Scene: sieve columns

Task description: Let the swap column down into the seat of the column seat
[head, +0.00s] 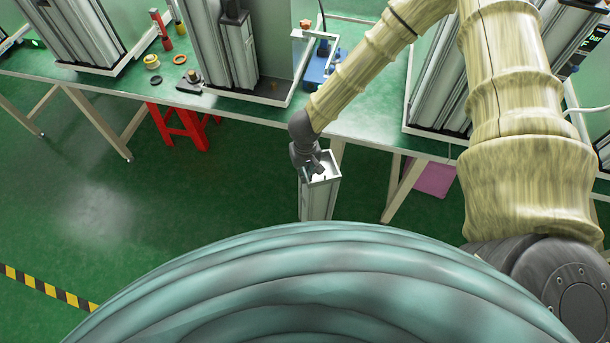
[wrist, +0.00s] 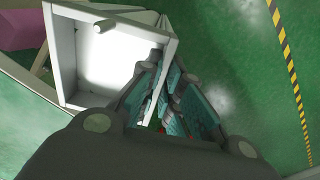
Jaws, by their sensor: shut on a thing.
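The swap column (head: 319,200) is a grey metal box column with a raised square rim. It hangs upright or nearly so in front of the table's front edge in the head view. My gripper (head: 315,166) is shut on the rim at its top. In the wrist view, my gripper (wrist: 166,100) closes on the right side wall of the column (wrist: 104,62), whose bright white top lies inside the rim with a small peg. The column's lower end is hidden behind my body. I cannot tell for sure which part is the column seat.
The green table (head: 265,113) carries several tall metal columns in white frames, one (head: 240,45) in the middle. A red stool (head: 182,128) and a pink box (head: 433,176) are below. Open floor lies left.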

